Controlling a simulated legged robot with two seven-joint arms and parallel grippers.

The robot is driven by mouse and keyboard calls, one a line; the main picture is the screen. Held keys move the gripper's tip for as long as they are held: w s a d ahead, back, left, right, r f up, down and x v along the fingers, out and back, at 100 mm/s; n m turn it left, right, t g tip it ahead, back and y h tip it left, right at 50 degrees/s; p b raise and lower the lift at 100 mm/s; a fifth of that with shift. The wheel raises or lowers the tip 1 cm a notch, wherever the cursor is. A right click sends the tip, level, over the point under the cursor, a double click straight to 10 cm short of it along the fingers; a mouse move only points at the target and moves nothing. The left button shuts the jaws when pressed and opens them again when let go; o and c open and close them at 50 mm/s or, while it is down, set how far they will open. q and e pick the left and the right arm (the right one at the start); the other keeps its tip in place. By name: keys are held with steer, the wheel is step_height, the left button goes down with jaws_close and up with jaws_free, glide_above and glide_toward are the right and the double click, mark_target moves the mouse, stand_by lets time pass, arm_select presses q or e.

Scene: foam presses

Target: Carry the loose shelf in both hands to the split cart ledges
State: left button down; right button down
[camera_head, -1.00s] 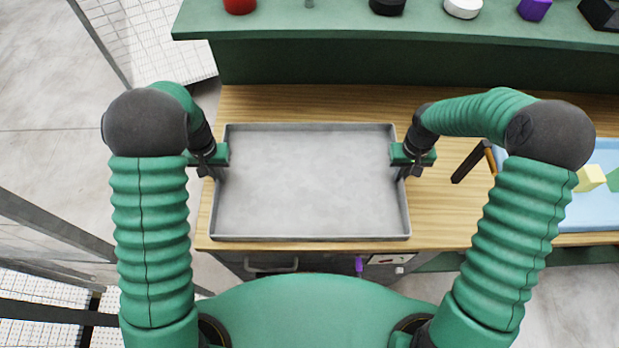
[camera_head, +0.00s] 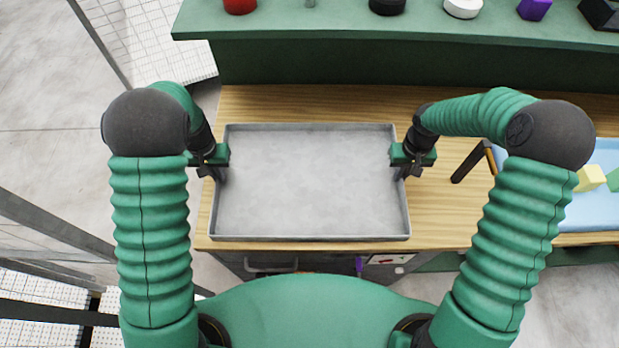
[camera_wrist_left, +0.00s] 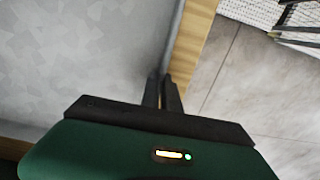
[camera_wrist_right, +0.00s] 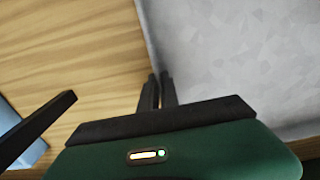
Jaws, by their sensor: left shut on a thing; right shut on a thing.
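The loose shelf (camera_head: 310,185) is a grey metal tray with a low rim, over the wooden bench top in the head view. My left gripper (camera_head: 216,172) is shut on its left rim, and my right gripper (camera_head: 405,172) is shut on its right rim. The left wrist view shows the left fingers (camera_wrist_left: 162,92) pinching the rim beside the shelf's grey surface (camera_wrist_left: 80,60). The right wrist view shows the right fingers (camera_wrist_right: 157,90) on the opposite rim of the shelf (camera_wrist_right: 235,50). I cannot tell whether the shelf touches the bench. The split cart ledges are not identifiable here.
The wooden bench (camera_head: 300,103) extends past the shelf on the right, where a black-and-orange tool (camera_head: 472,160) and a blue tray (camera_head: 590,212) with yellow and green blocks lie. A green raised ledge (camera_head: 330,22) with several objects runs behind. White gridded racks (camera_head: 160,40) stand at left.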

arm_select(q)
steer(key=shift+r, duration=0.15)
arm_select(e)
steer(key=shift+w+r, duration=0.1)
steer(key=shift+r, duration=0.05)
